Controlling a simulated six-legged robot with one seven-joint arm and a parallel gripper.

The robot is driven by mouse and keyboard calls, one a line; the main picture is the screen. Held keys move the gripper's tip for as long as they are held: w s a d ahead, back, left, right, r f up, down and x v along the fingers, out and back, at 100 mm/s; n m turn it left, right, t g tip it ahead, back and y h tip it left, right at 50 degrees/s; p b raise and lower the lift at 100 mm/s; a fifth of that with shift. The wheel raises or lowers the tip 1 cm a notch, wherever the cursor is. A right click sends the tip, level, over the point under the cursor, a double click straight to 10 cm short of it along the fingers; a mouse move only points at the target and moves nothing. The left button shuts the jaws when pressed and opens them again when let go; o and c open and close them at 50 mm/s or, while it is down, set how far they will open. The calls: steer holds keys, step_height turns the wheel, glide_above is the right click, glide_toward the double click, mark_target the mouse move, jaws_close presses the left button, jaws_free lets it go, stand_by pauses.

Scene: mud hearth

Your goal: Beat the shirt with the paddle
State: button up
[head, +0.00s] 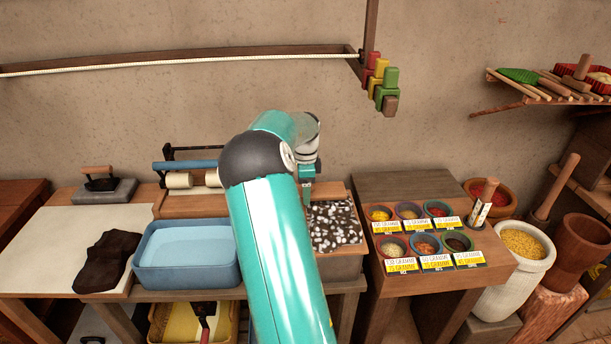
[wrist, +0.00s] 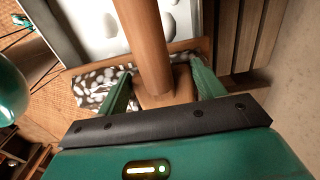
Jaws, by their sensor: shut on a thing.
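My gripper (wrist: 163,84) is shut on a wooden piece with a round brown handle, which I take to be the paddle (wrist: 152,40). In the wrist view the handle runs up and away from between the green fingers. In the head view my arm hides the paddle. A black-and-white speckled flat piece (head: 335,226) lies on a wooden board right of my arm. It also shows behind the fingers in the wrist view (wrist: 92,88). I cannot tell whether it is the shirt. A crumpled dark brown cloth (head: 106,262) lies on the pale left tabletop.
A blue basin of water (head: 186,280) stands left of my arm. Behind it is a roller device (head: 180,172), and a flat iron (head: 98,182) stands further left. Spice bowls with labels (head: 425,242) fill the right table.

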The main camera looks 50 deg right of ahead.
step_height(320, 180, down, 3)
steer(key=shift+f, duration=0.15)
steer(key=shift+r, duration=0.45)
step_height(320, 180, up, 8)
steer(key=shift+f, duration=0.2)
step_height(320, 180, down, 9)
step_height(320, 180, up, 9)
steer(key=shift+r, duration=0.15)
steer(key=shift+s, duration=0.1)
